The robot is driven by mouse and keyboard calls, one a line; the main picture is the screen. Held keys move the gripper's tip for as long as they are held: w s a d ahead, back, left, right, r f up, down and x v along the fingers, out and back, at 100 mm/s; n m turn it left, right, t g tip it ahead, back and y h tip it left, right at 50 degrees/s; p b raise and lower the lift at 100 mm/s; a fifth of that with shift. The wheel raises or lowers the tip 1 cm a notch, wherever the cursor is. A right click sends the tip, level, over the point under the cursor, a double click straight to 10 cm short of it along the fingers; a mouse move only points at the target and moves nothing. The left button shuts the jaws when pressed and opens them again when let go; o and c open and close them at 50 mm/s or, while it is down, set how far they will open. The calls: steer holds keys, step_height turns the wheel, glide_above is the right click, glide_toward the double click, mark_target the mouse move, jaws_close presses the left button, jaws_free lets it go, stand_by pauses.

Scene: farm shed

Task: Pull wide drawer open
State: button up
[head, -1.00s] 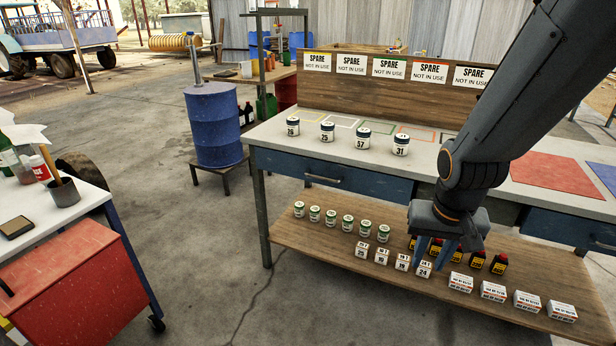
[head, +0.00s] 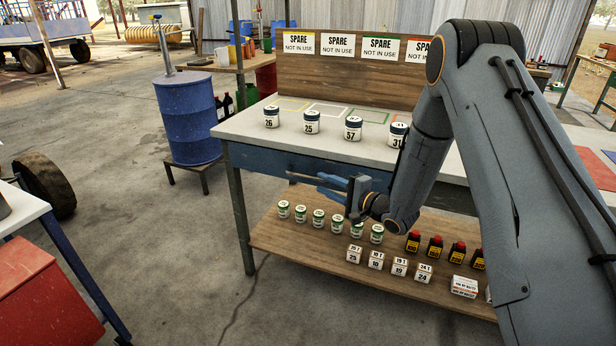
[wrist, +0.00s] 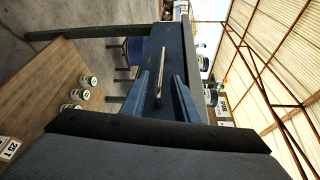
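The wide drawer (head: 262,160) is a blue front under the grey worktop, and it looks flush with the bench frame. Its long bar handle (head: 301,176) runs across the front; in the wrist view the handle (wrist: 161,72) stands upright in the picture. My gripper (head: 325,182) is at the handle, with my arm coming in from the right and hiding the drawer's right part. In the wrist view my gripper (wrist: 164,80) is open, one finger on each side of the handle. I cannot tell whether the fingers touch it.
Numbered jars (head: 311,121) stand on the worktop (head: 250,124) above. The lower shelf (head: 290,238) holds green-labelled jars (head: 318,218), white boxes (head: 376,260) and dark bottles (head: 435,247). A blue drum (head: 188,118) stands left; the floor before the bench is clear.

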mark_target(310, 178)
steer(key=shift+w+a+f+y, duration=0.1)
steer(key=shift+w+a+y, duration=0.25)
steer(key=shift+a, duration=0.25)
steer(key=x, duration=0.6)
steer(key=shift+w+a, duration=0.25)
steer(key=shift+a, duration=0.05)
jaws_close()
